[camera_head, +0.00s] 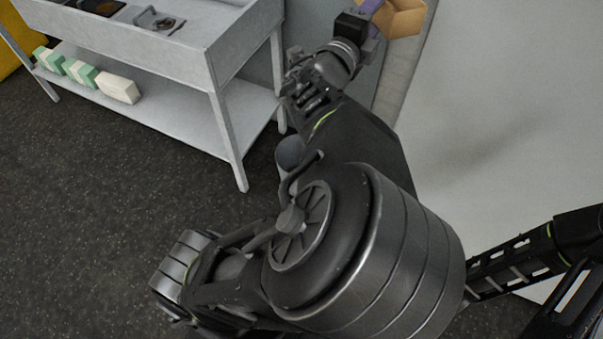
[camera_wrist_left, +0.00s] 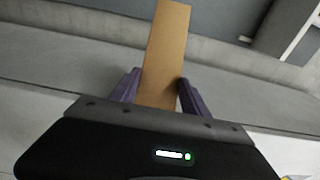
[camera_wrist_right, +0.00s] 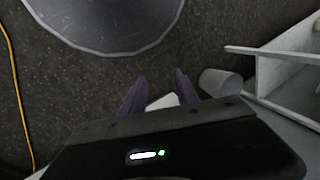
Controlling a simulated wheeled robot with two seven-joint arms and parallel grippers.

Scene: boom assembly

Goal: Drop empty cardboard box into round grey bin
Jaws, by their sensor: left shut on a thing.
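The cardboard box (camera_head: 402,17) shows at the top of the head view, cut off by the frame edge. My left gripper (camera_head: 370,8) is shut on it. In the left wrist view, a tan cardboard panel (camera_wrist_left: 164,50) stands between the purple fingers of that gripper (camera_wrist_left: 157,88). My right gripper (camera_wrist_right: 172,88) has its fingers apart and holds nothing; it is outside the head view. A grey round object (camera_head: 290,152) is partly hidden behind my arm, and I cannot tell whether it is the bin.
A grey table with a lower shelf (camera_head: 180,117) stands at upper left, with green and white boxes (camera_head: 80,72) on the shelf. A white surface (camera_head: 500,120) fills the right. In the right wrist view, a pale cylinder (camera_wrist_right: 221,82) is near a white shelf unit (camera_wrist_right: 285,62). Dark floor (camera_head: 90,190) is open at left.

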